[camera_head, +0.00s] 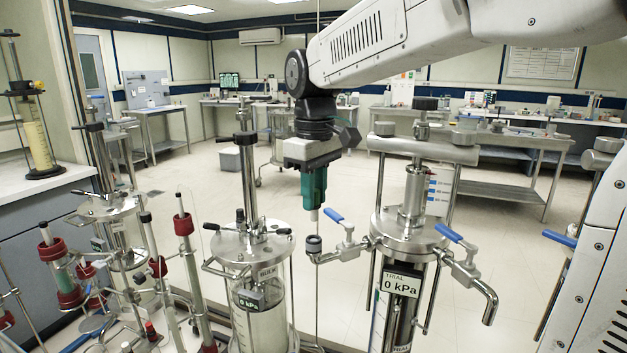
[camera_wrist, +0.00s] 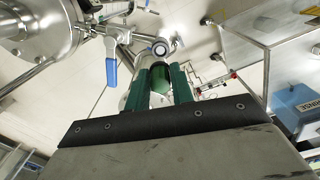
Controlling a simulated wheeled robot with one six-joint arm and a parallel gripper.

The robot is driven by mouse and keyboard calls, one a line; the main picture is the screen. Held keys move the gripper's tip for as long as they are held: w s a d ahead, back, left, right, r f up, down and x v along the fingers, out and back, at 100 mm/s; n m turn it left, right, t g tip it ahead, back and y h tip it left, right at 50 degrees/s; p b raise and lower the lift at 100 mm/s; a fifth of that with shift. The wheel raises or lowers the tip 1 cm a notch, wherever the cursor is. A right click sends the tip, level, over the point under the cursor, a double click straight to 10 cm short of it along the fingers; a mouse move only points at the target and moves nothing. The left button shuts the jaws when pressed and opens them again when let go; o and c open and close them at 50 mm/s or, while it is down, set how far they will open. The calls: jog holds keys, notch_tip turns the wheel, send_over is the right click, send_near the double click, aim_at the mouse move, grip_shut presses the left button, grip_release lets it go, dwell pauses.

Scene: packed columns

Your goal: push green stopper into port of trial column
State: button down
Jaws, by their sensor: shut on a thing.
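The trial column (camera_head: 408,232) is a steel-topped column at right centre with a display reading "TRIAL 0 kPa" (camera_head: 401,284). A side pipe with a blue-handled valve leads left from it to an upright port (camera_head: 313,243) with a dark collar. My gripper (camera_head: 313,200) points down above this port, its green fingers shut on the green stopper (camera_wrist: 160,78). A pale tip shows below the fingers, with a small gap to the port in the head view. In the wrist view the port's round mouth (camera_wrist: 160,48) lies just beyond the stopper. The fingers hide much of the stopper.
The valve's blue handle (camera_head: 333,215) stands close right of my gripper; it also shows in the wrist view (camera_wrist: 111,75). The bulk column (camera_head: 253,245) stands close on the left. Glass columns with red fittings (camera_head: 184,224) stand farther left. Open floor lies behind.

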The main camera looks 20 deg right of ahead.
aim_at(314, 221)
jog(key=shift+f, duration=1.3)
jog(key=shift+f, duration=1.65)
jog(key=c, duration=1.1)
grip_release()
jog(key=shift+c, duration=0.2)
notch_tip(314, 221, up, 8)
jog(key=shift+f, duration=0.1)
